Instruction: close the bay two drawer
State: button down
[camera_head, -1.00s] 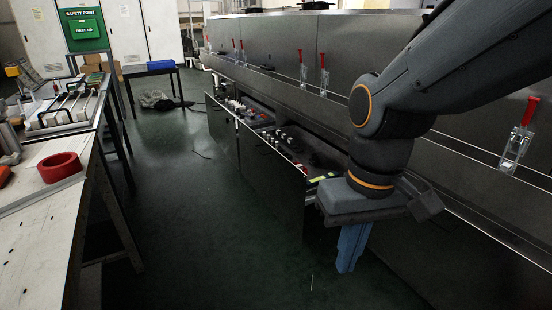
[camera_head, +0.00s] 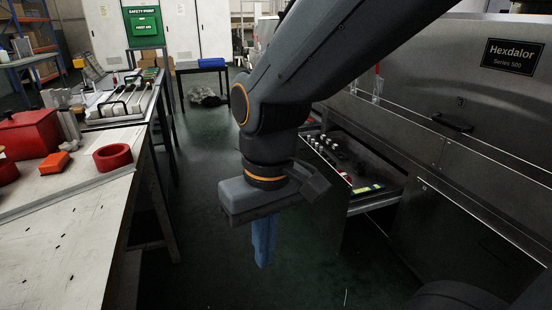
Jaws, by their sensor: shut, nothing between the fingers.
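An open drawer (camera_head: 390,197) sticks out of the dark dryer (camera_head: 400,130) to the right of my gripper, with several small dark and pale items and a yellow-green label inside. Its dark front panel faces the aisle and is partly hidden by my arm. I cannot read any bay number on it. My gripper (camera_head: 263,262) points down over the aisle, left of the drawer front and apart from it. Its blue fingers are shut and empty.
A workbench (camera_head: 80,225) on the left holds a red tape ring (camera_head: 113,157) and a red toolbox (camera_head: 28,135). A table with a blue bin (camera_head: 211,62) stands at the back.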

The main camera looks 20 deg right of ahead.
aim_at(329, 214)
jog(key=z, duration=0.2)
jog(key=i, duration=0.9)
jog(key=z, duration=0.9)
